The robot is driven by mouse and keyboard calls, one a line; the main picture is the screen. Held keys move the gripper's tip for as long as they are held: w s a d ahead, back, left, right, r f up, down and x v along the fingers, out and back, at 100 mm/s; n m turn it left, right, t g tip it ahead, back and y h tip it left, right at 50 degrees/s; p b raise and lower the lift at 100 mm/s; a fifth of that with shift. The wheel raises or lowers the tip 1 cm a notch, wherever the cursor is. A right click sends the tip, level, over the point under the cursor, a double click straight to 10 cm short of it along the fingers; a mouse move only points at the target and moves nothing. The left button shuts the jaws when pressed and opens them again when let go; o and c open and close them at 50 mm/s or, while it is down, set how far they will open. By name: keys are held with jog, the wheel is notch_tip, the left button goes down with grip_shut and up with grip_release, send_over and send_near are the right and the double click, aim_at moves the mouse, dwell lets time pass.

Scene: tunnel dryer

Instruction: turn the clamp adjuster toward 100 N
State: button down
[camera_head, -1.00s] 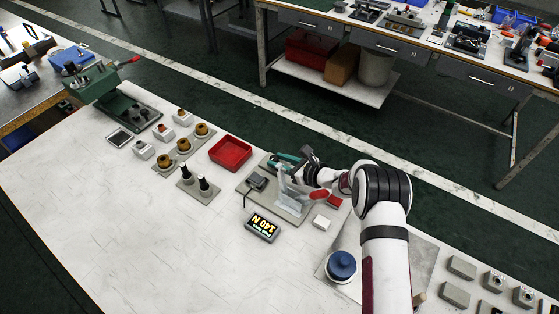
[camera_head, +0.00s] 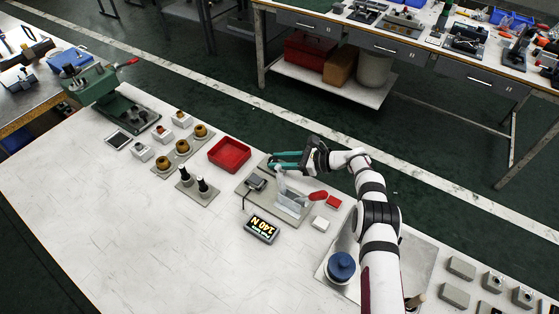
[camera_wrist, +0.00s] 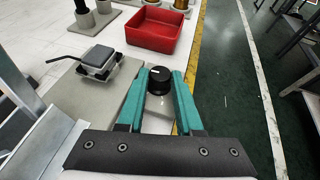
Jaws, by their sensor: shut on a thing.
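The clamp fixture stands on a grey base plate (camera_head: 247,190) with a pale metal bracket and a red-handled lever (camera_head: 318,196). The black adjuster knob (camera_wrist: 160,80) has a white mark on top and sits at the plate's far end. My gripper (camera_head: 273,161) has teal fingers, one on each side of the knob, and is shut on it in the wrist view (camera_wrist: 160,76). In the head view the fingers mostly hide the knob.
A red tray (camera_head: 230,154) lies just left of the plate. A dark block with a cable (camera_wrist: 98,58) sits on the plate. A white block (camera_head: 320,223) and a blue-topped round item (camera_head: 341,266) are nearer my arm. The left front of the table is clear.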

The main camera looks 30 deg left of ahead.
jog(key=shift+r, duration=0.1)
jog(key=c, duration=0.6)
grip_release()
jog(key=shift+d, duration=0.1)
jog(key=v, duration=1.5)
jog(key=shift+w+d, duration=0.1)
jog(key=shift+d, duration=0.2)
